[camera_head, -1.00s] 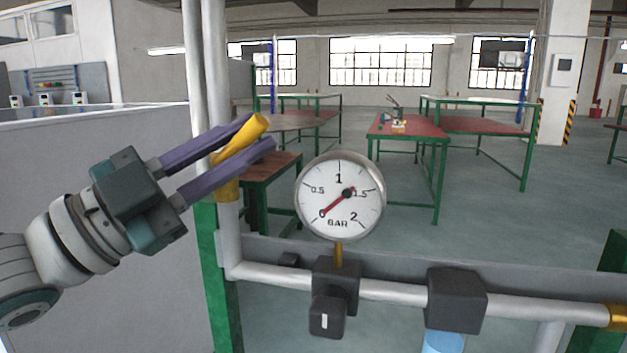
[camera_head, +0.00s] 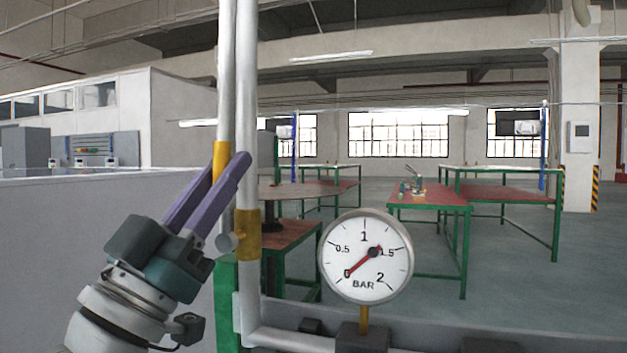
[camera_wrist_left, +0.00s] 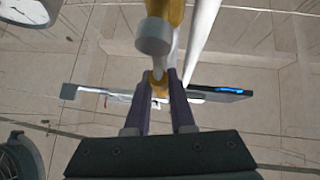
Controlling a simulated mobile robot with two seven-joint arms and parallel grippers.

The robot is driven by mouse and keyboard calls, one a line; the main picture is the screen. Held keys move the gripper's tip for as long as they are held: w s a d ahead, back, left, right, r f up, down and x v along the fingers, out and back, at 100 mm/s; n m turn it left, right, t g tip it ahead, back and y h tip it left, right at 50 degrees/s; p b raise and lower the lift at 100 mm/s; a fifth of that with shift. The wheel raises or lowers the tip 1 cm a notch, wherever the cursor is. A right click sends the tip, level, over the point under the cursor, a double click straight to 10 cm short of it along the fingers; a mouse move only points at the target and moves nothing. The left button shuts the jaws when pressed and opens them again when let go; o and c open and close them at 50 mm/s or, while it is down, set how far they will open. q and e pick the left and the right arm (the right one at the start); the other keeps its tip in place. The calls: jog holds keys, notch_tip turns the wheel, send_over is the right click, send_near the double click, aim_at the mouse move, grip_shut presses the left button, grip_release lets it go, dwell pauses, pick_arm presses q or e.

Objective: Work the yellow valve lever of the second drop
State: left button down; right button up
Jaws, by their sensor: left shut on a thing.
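The yellow valve lever (camera_head: 220,154) stands close to upright in the head view, beside the vertical grey pipe. Its lower part is hidden behind a finger. My left gripper (camera_head: 226,162) has its purple fingers around the lever, shut on it, with the arm coming from below left. The yellow valve body (camera_head: 247,240) sits on the pipe, with a round grey cap (camera_head: 227,243) at its left. In the left wrist view the lever (camera_wrist_left: 160,86) shows between the fingertips, just below the grey cap (camera_wrist_left: 153,38). My right gripper is not in view.
A pressure gauge (camera_head: 365,257) stands right of the valve, its red needle near 0. A second vertical pipe (camera_head: 227,70) runs close behind the valve's pipe. A pale panel (camera_head: 90,250) fills the left side. Red-topped tables (camera_head: 430,199) stand farther back.

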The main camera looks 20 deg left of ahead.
pick_arm(q)
jog(key=shift+a+n+y, duration=0.25)
jog(key=shift+n+y, duration=0.45)
jog(key=c, duration=0.8)
grip_release()
jog(key=shift+o, duration=0.2)
jog(key=b+v, duration=0.2)
jog(key=v, duration=0.8)
jog(key=shift+w, duration=0.2)
jog(key=shift+f, duration=0.1)
